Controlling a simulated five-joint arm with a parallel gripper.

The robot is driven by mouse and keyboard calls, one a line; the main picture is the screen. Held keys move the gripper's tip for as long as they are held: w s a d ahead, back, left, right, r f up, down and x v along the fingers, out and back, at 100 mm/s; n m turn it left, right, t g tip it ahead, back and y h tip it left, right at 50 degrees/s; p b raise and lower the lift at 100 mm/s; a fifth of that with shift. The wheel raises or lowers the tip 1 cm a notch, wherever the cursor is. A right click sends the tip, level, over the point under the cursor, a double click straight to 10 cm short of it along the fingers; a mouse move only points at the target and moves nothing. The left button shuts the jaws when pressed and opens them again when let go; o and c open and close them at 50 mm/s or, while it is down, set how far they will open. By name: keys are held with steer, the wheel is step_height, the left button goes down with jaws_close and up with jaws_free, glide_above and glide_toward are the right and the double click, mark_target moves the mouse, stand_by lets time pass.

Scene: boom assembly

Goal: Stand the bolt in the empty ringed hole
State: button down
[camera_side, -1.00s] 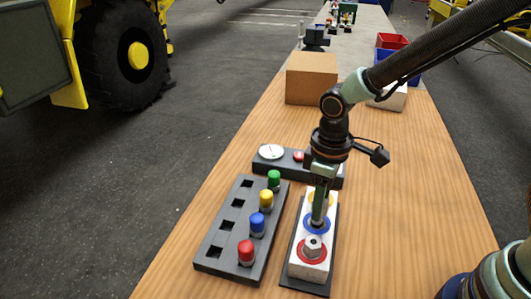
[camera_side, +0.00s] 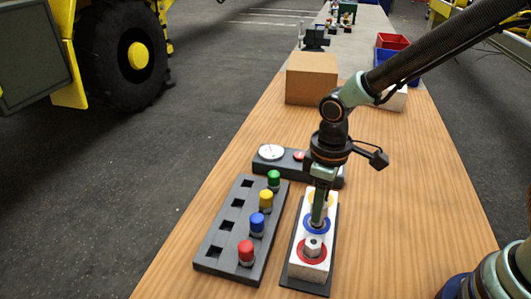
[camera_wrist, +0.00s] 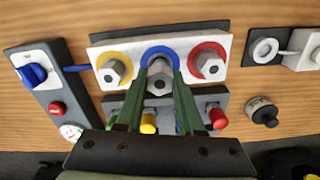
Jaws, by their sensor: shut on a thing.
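The white block (camera_side: 305,268) on a dark base carries a yellow, a blue and a red ring. The blue ring (camera_side: 328,228) is in the middle; it also shows in the wrist view (camera_wrist: 147,50). My gripper (camera_side: 317,222) points down at it, shut on a grey hex-headed bolt (camera_wrist: 159,80). The bolt covers the blue ring's centre in the wrist view, so I cannot tell whether its lower end is in the hole. Grey bolts stand in the red ring (camera_wrist: 209,66) and the yellow ring (camera_wrist: 113,70).
A dark rack (camera_side: 228,225) with red, yellow, blue and green capped pegs and several square holes lies left of the block. A dark panel with a gauge (camera_side: 271,152) lies behind. A cardboard box (camera_side: 311,78) stands farther back. The table right of the block is clear.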

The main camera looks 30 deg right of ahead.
steer(key=shift+f, duration=0.9)
steer(key=shift+c, duration=2.2)
jaws_free()
steer(key=shift+r, duration=3.55)
steer(key=s+d+r+m+t, duration=0.3)
steer(key=d+r+m+t, duration=0.2)
steer(key=d+r, duration=0.5)
steer(key=d+m, duration=0.1)
steer(key=d, duration=0.3)
steer(key=shift+s+d+r+m+t, duration=0.15)
steer(key=shift+d+r+m+t, duration=0.15)
steer(key=shift+d+r+m, duration=0.1)
